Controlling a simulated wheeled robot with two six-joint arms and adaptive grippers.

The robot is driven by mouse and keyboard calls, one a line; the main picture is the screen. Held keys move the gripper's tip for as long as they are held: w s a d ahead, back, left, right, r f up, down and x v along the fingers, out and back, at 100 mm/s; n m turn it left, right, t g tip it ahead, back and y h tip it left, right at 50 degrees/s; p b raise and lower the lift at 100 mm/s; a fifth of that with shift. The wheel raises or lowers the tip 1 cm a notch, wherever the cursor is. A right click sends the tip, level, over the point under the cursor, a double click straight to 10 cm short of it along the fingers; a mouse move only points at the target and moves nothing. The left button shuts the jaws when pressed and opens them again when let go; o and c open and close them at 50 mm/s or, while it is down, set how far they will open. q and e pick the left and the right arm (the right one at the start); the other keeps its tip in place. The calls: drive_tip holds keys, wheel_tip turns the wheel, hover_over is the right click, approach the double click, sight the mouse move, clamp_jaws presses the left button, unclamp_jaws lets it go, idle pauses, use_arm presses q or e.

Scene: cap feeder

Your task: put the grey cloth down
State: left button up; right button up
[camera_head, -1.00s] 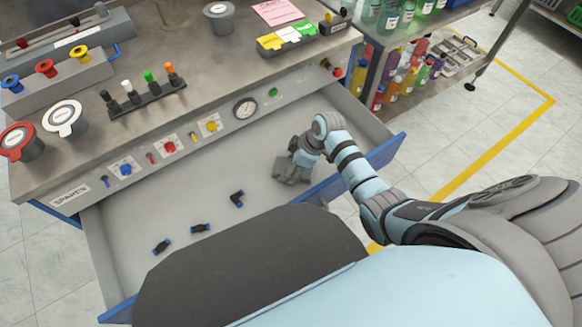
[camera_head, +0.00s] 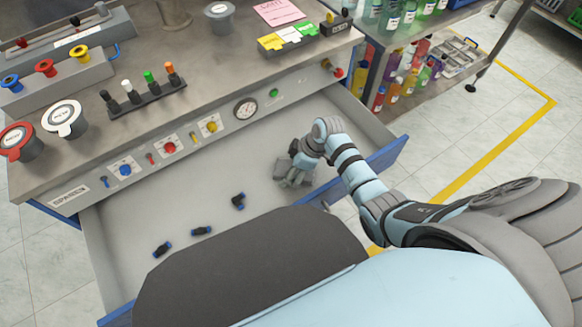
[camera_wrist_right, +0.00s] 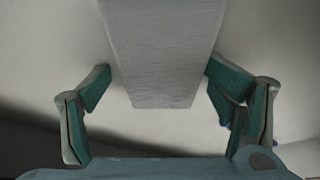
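The grey cloth (camera_head: 281,168) is in the open drawer (camera_head: 262,195), towards its right end, partly hidden by my right gripper. In the right wrist view the cloth (camera_wrist_right: 163,55) is a flat, pale grey slab running in from the top edge, between the two fingers. My right gripper (camera_head: 293,177) is low in the drawer, next to the cloth. In the wrist view its green-padded fingers (camera_wrist_right: 158,72) are spread wide on either side of the cloth. Whether a fingertip still touches the cloth is hard to tell. My left gripper is not in view.
Several dark fittings with blue ends (camera_head: 201,231) lie in the drawer's left and middle parts. The drawer's blue front edge (camera_head: 388,153) passes under my right arm. The bench top (camera_head: 180,60) above holds lidded pots, a peg rack and coloured boxes.

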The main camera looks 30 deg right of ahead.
drive_tip(key=shift+r, duration=0.2)
drive_tip(key=p+v, duration=0.5)
drive_tip(key=v, duration=0.8)
drive_tip(key=shift+p, duration=0.4)
drive_tip(key=shift+w+a, duration=0.1)
drive_tip(key=shift+w, duration=0.1)
